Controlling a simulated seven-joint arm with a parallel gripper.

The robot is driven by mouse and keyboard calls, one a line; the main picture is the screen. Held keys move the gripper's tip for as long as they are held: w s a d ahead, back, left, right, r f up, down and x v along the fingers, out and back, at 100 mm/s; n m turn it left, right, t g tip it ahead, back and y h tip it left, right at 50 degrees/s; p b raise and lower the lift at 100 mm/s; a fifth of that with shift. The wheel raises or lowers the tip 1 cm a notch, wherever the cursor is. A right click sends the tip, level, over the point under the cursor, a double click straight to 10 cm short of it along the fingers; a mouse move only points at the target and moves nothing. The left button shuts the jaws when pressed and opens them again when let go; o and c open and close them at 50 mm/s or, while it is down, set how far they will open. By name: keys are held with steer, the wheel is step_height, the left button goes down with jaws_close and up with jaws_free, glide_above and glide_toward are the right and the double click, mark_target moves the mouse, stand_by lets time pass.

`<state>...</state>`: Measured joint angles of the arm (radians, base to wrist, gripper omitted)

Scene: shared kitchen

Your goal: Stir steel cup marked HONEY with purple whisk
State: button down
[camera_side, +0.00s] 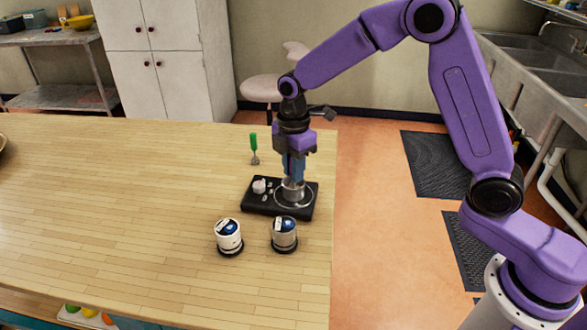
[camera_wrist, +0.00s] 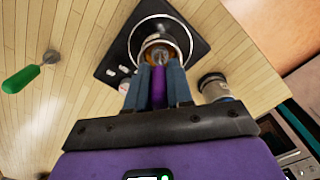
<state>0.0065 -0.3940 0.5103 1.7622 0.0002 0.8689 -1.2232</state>
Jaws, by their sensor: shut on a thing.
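My gripper (camera_side: 293,178) points down over the steel cup (camera_side: 291,194) on the black plate. In the wrist view, my gripper (camera_wrist: 158,72) is shut on the purple whisk (camera_wrist: 158,88), whose handle shows between the blue fingers. The whisk's lower end reaches down to the cup's mouth, and its tip is hidden in the side view. The steel cup (camera_wrist: 176,44) shows just past the fingertips in the wrist view, with something amber inside. I cannot read any marking on this cup.
The black plate (camera_side: 258,208) carries small pale knobs. A green-handled utensil (camera_side: 254,145) lies behind.

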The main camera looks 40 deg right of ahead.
steer(key=shift+r, duration=3.25)
steer(key=shift+s+d+f+m, duration=0.1)
steer(key=shift+d+f+m, duration=0.05)
steer(key=shift+d+m, duration=0.25)
steer(key=s+d+f+m, duration=0.2)
steer(key=s+d+m, duration=0.1)
steer(key=d+m, duration=0.4)
steer(key=s+d+f+m, duration=0.3)
steer(key=d+m, duration=0.4)
steer(key=m, duration=0.3)
steer(key=shift+s+m, duration=0.3)
steer(key=shift+s, duration=0.25)
steer(key=shift+a+f, duration=0.1)
